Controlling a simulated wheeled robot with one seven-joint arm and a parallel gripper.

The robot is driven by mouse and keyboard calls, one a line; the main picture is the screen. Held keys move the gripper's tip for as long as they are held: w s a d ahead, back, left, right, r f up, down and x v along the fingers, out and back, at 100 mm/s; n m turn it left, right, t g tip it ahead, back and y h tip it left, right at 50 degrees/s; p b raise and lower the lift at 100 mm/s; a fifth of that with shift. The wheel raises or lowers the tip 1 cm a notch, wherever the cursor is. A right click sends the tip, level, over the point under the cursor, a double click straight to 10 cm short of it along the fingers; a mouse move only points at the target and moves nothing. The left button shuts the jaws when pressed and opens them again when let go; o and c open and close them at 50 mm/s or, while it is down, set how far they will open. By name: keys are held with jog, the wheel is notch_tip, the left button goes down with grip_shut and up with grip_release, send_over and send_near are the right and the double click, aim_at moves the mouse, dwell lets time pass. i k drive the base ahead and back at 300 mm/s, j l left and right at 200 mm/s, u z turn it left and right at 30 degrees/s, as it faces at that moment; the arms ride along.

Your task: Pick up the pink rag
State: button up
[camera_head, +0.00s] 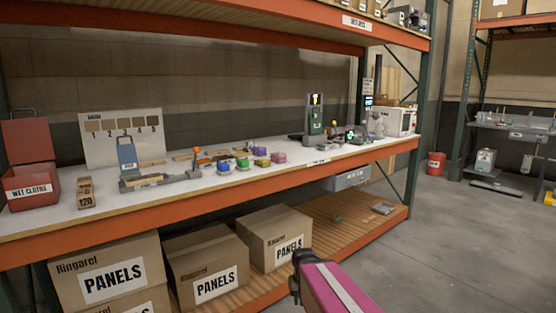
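A small pink folded rag (279,157) lies on the white upper shelf of the rack. It is at the right end of a group of small coloured pieces. My arm, with a magenta cover and a pale stripe, reaches in from the bottom edge. The dark part at its end, which looks like my gripper (297,272), is low in front of the rack, well below and apart from the pink rag. Its fingers cannot be made out, and nothing is seen held.
Blue, green, yellow and purple pieces (260,151) sit left of the rag. A red "WET CLOTHS" box (32,182) stands far left. The orange shelf beam (200,197) runs along the front edge.

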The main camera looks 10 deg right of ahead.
aim_at(278, 158)
jog(key=u, duration=1.25)
jog(key=z, duration=1.25)
jog(key=i+j, duration=0.15)
jog(key=i, duration=0.2)
